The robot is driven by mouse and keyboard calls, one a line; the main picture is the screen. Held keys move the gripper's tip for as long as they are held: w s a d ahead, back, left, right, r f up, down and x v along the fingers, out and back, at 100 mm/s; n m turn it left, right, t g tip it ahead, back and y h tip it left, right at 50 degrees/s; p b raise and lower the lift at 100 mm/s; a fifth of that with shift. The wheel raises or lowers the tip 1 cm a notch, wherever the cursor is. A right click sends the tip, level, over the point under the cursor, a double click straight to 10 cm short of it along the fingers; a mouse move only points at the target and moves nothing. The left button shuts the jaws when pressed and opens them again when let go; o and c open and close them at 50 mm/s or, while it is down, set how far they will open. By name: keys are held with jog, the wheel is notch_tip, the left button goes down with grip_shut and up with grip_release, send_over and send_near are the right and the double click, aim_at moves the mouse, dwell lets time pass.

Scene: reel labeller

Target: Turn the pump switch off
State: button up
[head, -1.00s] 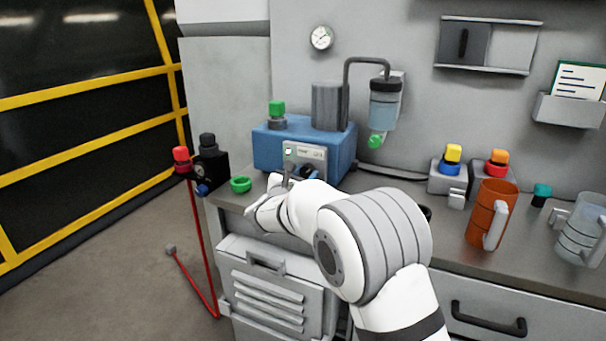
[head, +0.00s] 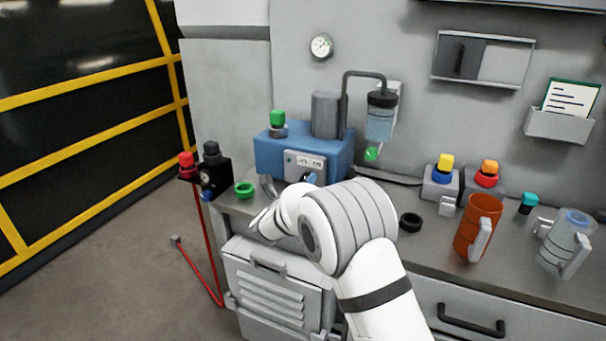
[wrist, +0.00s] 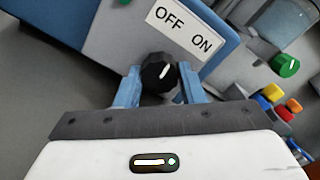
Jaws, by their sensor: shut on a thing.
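The pump (head: 275,150) is a blue box with a grey cylinder on top, at the back left of the bench in the head view. Its grey front panel (head: 304,164) bears a white label (wrist: 187,30) reading OFF and ON. The pump switch (wrist: 158,73) is a round black knob with a white mark, below the label in the wrist view. The mark points up towards the label; I cannot tell which word it favours. My gripper (wrist: 157,80) is shut on the knob, with one blue finger on each side. In the head view my arm mostly hides the knob and fingers.
A green ring (head: 244,190) lies left of the pump, near a black box (head: 211,172). A black ring (head: 411,222), an orange mug (head: 477,228) and a clear jug (head: 566,240) stand to the right. A hanging bottle (head: 381,118) is behind the pump's right side.

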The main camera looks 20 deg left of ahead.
jog(key=n+p, duration=0.4)
jog(key=shift+r, duration=0.2)
jog(key=shift+f+n+p, duration=0.15)
jog(key=shift+n+p, duration=1.05)
jog(key=shift+n, duration=0.6)
jog(key=o, duration=1)
jog(key=s, duration=0.7)
jog(key=shift+s+a+b, duration=0.3)
jog(key=shift+s+a, duration=0.05)
jog(key=shift+s, duration=0.05)
